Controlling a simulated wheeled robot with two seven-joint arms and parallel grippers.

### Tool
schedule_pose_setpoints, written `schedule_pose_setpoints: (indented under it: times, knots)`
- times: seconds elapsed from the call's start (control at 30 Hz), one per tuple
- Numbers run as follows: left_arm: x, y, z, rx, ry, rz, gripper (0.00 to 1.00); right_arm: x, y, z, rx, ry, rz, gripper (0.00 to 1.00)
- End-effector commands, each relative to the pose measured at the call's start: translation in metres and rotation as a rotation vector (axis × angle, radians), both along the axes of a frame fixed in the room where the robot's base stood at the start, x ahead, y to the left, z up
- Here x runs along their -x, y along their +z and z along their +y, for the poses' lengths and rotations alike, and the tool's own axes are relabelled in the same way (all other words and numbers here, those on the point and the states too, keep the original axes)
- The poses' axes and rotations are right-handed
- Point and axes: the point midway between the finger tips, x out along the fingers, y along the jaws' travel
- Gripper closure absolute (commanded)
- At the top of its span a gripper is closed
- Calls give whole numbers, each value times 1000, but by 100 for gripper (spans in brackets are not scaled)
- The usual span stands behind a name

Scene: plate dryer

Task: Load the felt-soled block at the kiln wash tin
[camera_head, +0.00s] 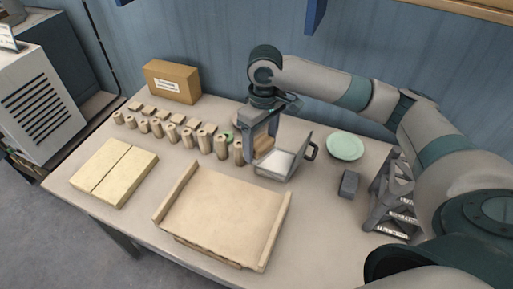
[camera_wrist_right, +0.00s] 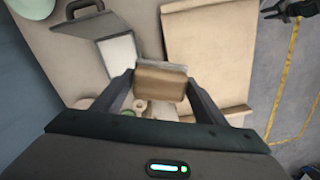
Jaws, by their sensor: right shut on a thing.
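My right gripper (camera_head: 259,150) is shut on a brown block with a grey layer along one face, the felt-soled block (camera_head: 264,144). In the right wrist view the block (camera_wrist_right: 160,84) sits between both fingers. It is close beside the kiln wash tin (camera_head: 272,169), an open grey tray with a white inside and a raised lid or side. The tin (camera_wrist_right: 97,28) also shows in the right wrist view. I cannot tell if block and tin touch. A dark gripper-like shape, likely my left gripper (camera_wrist_right: 283,10), shows small at the top right of the wrist view; its jaws are unclear.
A wide board with side rails (camera_head: 225,212) lies in front. Several short posts (camera_head: 187,138) stand in rows behind it. Pale slabs (camera_head: 115,172) lie left and a cardboard box (camera_head: 172,82) stands behind. A green plate (camera_head: 345,146), dark block (camera_head: 349,184) and grey rack (camera_head: 392,205) are right.

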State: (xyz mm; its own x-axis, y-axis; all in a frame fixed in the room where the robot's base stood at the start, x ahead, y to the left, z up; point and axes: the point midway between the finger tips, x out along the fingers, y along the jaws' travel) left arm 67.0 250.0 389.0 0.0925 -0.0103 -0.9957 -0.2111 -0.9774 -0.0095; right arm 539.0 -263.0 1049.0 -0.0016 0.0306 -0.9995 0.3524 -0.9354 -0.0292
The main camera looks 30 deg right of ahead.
Motion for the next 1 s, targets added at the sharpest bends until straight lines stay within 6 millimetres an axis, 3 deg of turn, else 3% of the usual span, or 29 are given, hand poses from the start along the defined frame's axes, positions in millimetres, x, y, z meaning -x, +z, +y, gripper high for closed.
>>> schedule_pose_setpoints:
  times: [0.03, 0.17, 0.5, 0.7, 1.0]
  knots:
    - [0, 15, 0, 0, 0, 0, 69, -6, 7, -8, 0, 22, 3, 70]
    - [0, 33, 2, -2, -1, 1, 69, -23, -1, -31, -2, 110, 4, 70]
    - [1, 53, 6, -7, -2, 3, 69, -47, -64, -85, 21, 302, -3, 70]
    - [1, 55, 6, -7, -2, 3, 69, -50, -80, -97, 31, 344, -7, 70]
    - [1, 54, 7, -7, -2, 3, 69, -50, -82, -98, 32, 348, -8, 70]
